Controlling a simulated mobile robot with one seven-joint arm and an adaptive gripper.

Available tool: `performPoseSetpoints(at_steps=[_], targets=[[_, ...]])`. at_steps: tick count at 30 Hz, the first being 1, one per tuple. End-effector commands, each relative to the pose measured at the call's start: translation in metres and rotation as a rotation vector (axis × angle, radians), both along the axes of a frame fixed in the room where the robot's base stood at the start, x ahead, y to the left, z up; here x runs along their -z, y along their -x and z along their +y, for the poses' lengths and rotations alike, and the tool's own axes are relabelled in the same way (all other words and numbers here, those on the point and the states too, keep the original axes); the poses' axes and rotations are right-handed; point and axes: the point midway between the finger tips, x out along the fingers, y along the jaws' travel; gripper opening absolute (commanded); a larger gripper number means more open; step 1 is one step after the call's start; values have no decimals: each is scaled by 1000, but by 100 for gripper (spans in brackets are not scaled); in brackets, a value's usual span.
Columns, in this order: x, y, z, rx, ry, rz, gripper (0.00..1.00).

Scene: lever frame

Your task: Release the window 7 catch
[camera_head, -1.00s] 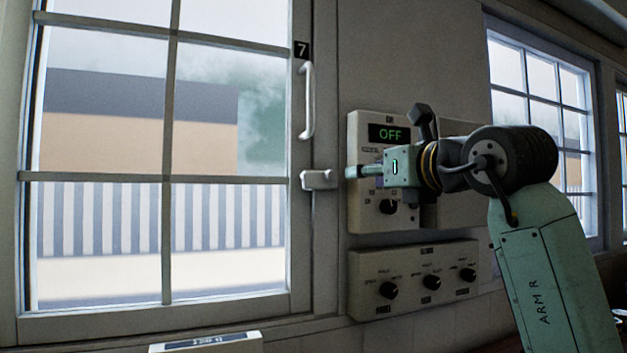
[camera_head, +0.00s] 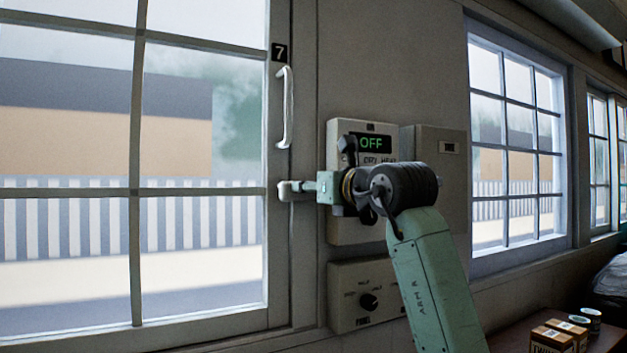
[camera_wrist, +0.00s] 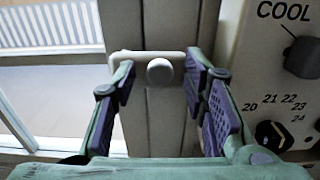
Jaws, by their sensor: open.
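The window 7 catch is a small white lever (camera_head: 286,190) on the right stile of the window frame, below the white pull handle (camera_head: 284,107) and the black number 7 plate (camera_head: 279,52). In the wrist view, the catch (camera_wrist: 160,71) shows a round knob and a thin bar running sideways. My gripper (camera_head: 303,187) is at the catch, reaching in from the right. In the wrist view, my gripper (camera_wrist: 163,85) is open, with one finger on each side of the round knob. I cannot tell whether a finger touches the bar.
A wall control box (camera_head: 344,226) with a green OFF display is close behind my gripper. A lower panel with a knob (camera_head: 350,318) is beneath it. A second window (camera_head: 515,140) is to the right. Small boxes (camera_head: 553,340) stand on a table at the lower right.

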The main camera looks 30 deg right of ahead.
Motion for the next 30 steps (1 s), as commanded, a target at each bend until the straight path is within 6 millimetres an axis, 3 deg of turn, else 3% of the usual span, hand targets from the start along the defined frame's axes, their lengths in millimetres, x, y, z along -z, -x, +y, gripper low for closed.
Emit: performPoseSetpoints(at_steps=[10, 27, 30], targets=[[0, -3, -1, 1, 1, -1, 39], [0, -3, -1, 1, 0, -1, 1], [0, -3, -1, 1, 0, -1, 0]])
